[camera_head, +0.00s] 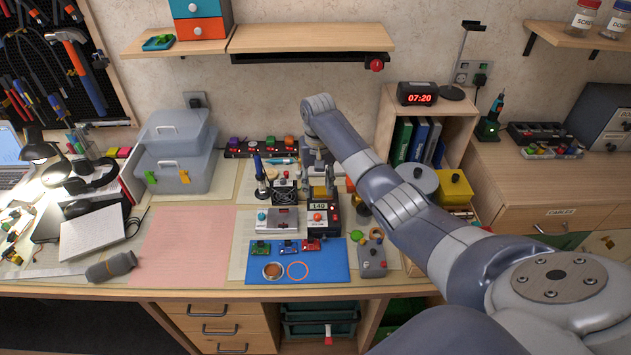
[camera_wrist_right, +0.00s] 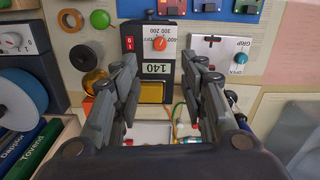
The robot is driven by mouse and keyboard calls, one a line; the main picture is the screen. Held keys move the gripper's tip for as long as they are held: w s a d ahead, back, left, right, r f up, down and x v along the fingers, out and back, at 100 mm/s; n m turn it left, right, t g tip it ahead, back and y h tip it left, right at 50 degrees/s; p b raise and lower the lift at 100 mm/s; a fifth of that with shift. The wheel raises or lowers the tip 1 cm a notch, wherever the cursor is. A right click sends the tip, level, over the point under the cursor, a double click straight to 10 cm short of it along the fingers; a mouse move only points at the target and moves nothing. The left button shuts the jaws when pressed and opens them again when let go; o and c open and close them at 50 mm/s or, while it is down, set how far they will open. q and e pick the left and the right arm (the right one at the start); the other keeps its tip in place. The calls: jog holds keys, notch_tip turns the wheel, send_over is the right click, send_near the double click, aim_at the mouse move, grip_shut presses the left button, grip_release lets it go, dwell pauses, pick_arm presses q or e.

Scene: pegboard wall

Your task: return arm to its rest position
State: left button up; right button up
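My right arm (camera_head: 345,140) reaches in from the lower right over the workbench and bends down at its far end. My right gripper (camera_head: 322,183) hangs over the back middle of the bench, partly hidden by clutter. In the wrist view its two dark fingers (camera_wrist_right: 160,92) stand apart with nothing held between them. They are beside a black station with a 140 display (camera_wrist_right: 152,68), which also shows in the head view (camera_head: 319,215). I cannot tell whether they touch it. My left gripper and arm are not in view.
A blue mat (camera_head: 325,272) with small boards lies in front, beside a pink mat (camera_head: 180,250). A shelf (camera_head: 310,38) overhangs the back. A cubby with binders (camera_head: 400,140) and a yellow box (camera_head: 454,190) stand close to my arm. Grey bins (camera_head: 175,165) stand left.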

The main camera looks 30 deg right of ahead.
jog(key=s+a+f+n+t, duration=0.1)
jog(key=s+a+f+n, duration=0.2)
jog(key=s+a+f, duration=0.45)
jog(key=s+a+f+n+t, duration=0.1)
jog(key=s+a+f+n, duration=0.3)
jog(key=s, duration=0.6)
jog(key=s+a+r+t, duration=0.1)
jog(key=s+a+r, duration=0.25)
jog(key=s, duration=0.45)
jog(key=s+a+r+t, duration=0.1)
jog(key=s+a+r, duration=0.1)
jog(key=s+r, duration=0.5)
jog(key=s+f+g+b, duration=0.1)
jog(key=s+f+b, duration=0.1)
jog(key=f, duration=1.5)
jog(key=s+f+g+b, duration=0.1)
jog(key=s+f+b, duration=0.1)
jog(key=f, duration=1.4)
jog(key=s+d+f+g+b, duration=0.1)
jog(key=s+d+f+b, duration=0.1)
jog(key=s+f, duration=1.4)
notch_tip(320, 180, down, 2)
jog(key=shift+d+f+n, duration=0.2)
jog(key=shift+d+n, duration=0.1)
jog(key=shift+d, duration=0.1)
